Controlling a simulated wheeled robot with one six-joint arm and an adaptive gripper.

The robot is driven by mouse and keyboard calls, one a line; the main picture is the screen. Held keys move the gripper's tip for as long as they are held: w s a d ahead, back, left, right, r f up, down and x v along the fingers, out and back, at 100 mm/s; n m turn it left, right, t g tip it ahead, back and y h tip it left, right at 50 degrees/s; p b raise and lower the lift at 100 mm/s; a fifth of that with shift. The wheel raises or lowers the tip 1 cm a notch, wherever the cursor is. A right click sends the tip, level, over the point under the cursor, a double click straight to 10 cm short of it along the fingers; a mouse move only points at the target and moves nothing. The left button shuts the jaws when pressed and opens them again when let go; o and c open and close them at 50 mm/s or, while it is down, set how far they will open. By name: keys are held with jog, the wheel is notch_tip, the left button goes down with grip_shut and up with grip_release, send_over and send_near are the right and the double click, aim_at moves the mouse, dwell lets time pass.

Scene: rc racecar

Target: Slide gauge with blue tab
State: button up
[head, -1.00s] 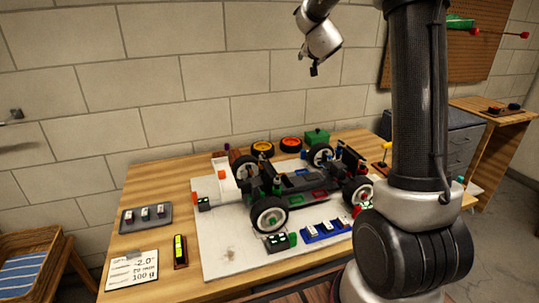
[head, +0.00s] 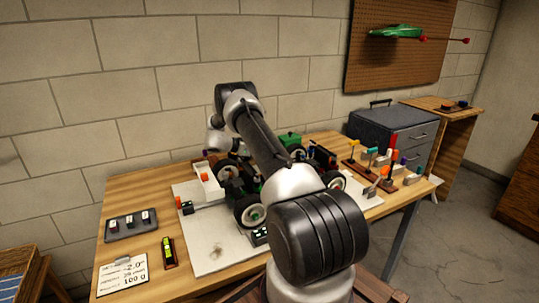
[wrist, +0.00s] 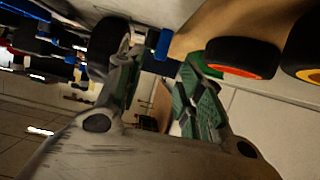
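The RC car (head: 252,212) stands on a white board on the table, partly hidden behind my arm. In the wrist view, my gripper (wrist: 160,72) has its two fingers spread apart, with nothing visibly clamped. A small blue piece (wrist: 163,43) shows just beyond the fingertips, beside a black tyre (wrist: 110,38). I cannot tell whether it is the gauge's blue tab. A white piece with an orange end (head: 207,181) stands at the car's left. In the head view, my wrist is low behind the car's left side, and the fingers are not clear.
Tyres with a red rim (wrist: 240,58) and a yellow rim (wrist: 306,70) are close to my gripper. A green box (head: 290,140) is behind the car. Racks of coloured-handled tools (head: 385,172) stand at right. A grey tray (head: 132,226) is at left.

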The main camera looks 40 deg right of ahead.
jog(key=x, duration=0.6)
jog(key=shift+d, duration=0.25)
grip_shut()
